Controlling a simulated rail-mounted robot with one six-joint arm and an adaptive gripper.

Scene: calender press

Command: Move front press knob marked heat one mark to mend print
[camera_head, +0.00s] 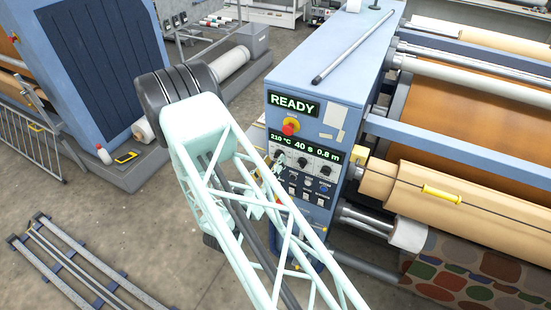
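The front press panel (313,183) is on the end of the blue press cabinet. Its green displays read READY, and below that 210 °C, 40 s and 0.8 m. A row of dark knobs sits under the lower display. The left knob (279,155) is under the 210 °C reading; the middle knob (302,162) and right knob (326,170) are to its right. Their labels are too small to read. My gripper (270,166) shows only in part, close to the left knob, behind my pale green lattice arm. Contact and finger opening cannot be made out.
A red stop button (290,127) sits above the knobs, and small buttons below them. A grey rod (352,46) lies on the cabinet top. Fabric rolls (450,192) are at right. A metal rack (75,265) lies on the floor at left.

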